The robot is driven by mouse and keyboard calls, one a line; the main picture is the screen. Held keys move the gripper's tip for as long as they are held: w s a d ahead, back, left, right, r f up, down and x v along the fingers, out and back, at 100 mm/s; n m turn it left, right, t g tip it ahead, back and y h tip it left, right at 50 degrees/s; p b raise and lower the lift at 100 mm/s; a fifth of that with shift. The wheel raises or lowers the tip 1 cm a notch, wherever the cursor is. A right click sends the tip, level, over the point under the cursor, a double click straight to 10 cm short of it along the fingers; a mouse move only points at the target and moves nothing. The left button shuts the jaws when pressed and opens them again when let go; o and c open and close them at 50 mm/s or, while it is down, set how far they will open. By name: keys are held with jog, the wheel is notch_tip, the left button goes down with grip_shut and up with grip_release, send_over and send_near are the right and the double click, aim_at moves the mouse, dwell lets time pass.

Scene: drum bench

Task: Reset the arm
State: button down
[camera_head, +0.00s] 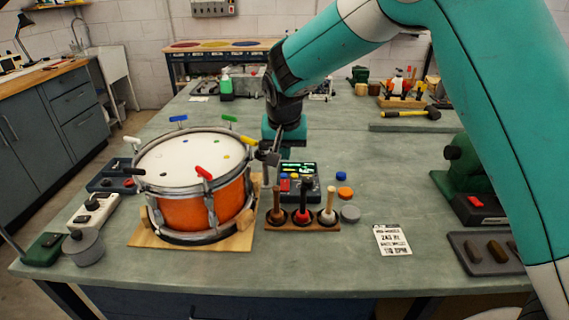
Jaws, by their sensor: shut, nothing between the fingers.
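My arm comes in from the upper right and reaches down over the bench. My gripper (268,157) hangs at the right edge of the drum, near its rim and above the bench top. It looks shut and empty; the fingers are small and partly dark against the drum. The drum (200,210) has an orange shell, a white head and metal hoops, with coloured keys around its rim. It sits on a wooden base (150,238). I cannot tell whether the gripper touches the rim.
A control box (299,183) with a lit screen stands right of the gripper. A wooden rack (302,226) holds several handled tools. A printed card (392,240), a dark tray (480,262) and a green machine (465,170) are at the right. The bench's front middle is clear.

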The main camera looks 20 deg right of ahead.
jog(key=shift+s+r, duration=0.3)
jog(key=shift+r, duration=0.2)
jog(key=s+r+n+g+y, duration=0.1)
jog(key=s+r+n, duration=0.2)
jog(key=s, duration=0.8)
jog(key=s+r+n+g+y, duration=0.1)
jog(key=s+n, duration=0.3)
jog(key=s, duration=0.7)
jog(key=s+r+n+g+y, duration=0.1)
jog(key=s+r+n+y, duration=0.2)
jog(key=s, duration=0.8)
jog(key=shift+s+a+r, duration=0.2)
jog(key=shift+s+r, duration=0.2)
jog(key=shift+r, duration=0.45)
